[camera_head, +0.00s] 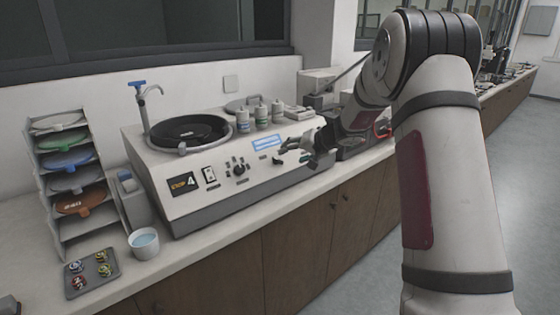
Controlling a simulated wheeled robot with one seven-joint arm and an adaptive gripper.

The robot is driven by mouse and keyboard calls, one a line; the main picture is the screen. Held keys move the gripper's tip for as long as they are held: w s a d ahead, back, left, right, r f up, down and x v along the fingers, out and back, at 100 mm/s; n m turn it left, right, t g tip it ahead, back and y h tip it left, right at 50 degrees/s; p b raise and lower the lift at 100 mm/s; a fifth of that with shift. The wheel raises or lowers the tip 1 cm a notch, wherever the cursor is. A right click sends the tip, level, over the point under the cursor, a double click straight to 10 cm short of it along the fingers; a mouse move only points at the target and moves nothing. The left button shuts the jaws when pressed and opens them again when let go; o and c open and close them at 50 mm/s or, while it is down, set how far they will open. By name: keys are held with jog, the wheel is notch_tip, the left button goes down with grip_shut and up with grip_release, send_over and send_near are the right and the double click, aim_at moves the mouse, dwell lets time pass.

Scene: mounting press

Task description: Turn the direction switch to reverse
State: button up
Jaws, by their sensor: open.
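A grey-white press machine (222,196) stands on the counter, with a sloped front panel. On the panel are a white switch (209,176) beside a black label reading "STOP 4" (183,184), a dark round knob (239,170) with small markings above it, and a dark green control (277,160). Which of these is the direction switch, and its setting, are too small to tell.
A dark round platen (187,132) and several bottles (260,113) are on top of the machine. The counter's front strip is clear.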

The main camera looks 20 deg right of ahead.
aim_at(279, 161)
jog(key=x, duration=0.9)
jog(key=shift+a+f, duration=0.1)
jog(key=c, duration=1.2)
